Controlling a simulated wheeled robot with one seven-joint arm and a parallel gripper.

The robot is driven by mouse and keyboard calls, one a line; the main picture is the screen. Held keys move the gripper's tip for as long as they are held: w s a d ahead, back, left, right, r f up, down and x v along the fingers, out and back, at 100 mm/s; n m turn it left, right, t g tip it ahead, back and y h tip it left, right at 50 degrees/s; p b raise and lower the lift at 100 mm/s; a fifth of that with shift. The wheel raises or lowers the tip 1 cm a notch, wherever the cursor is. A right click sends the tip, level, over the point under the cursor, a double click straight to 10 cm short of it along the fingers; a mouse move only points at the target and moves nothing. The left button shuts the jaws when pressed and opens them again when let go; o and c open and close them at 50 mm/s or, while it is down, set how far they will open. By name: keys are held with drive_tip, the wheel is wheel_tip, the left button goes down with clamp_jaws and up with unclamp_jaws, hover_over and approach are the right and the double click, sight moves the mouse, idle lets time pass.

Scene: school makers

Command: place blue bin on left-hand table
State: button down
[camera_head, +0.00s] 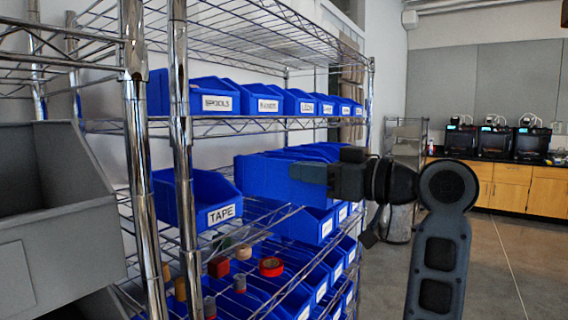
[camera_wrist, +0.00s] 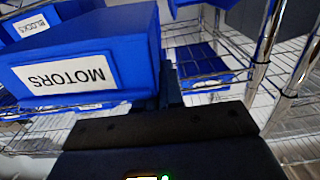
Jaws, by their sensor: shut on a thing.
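My gripper (camera_head: 310,174) is shut on the edge of a blue bin (camera_head: 268,180) at the middle level of the wire shelf. In the wrist view, the fingers (camera_wrist: 171,86) are at the right side of the blue bin labelled MOTORS (camera_wrist: 95,45), which appears upside down there. The bin is beside other blue bins; I cannot tell whether it is clear of the shelf. A left-hand table cannot be made out in either view.
The wire shelf's chrome posts (camera_head: 182,160) and a TAPE bin (camera_head: 215,200) are to the left. Grey bins (camera_head: 55,200) stand at the far left. A wooden counter (camera_head: 510,190) with printers is at the back right. Open floor (camera_head: 515,250) lies right of the shelf.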

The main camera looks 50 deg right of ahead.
drive_tip(key=shift+s+r+p, duration=0.35)
drive_tip(key=shift+s+p, duration=0.4)
drive_tip(key=shift+p, duration=1.35)
drive_tip(key=shift+s+f+p, duration=0.15)
drive_tip(key=shift+s+p, duration=0.2)
drive_tip(key=shift+p, duration=0.3)
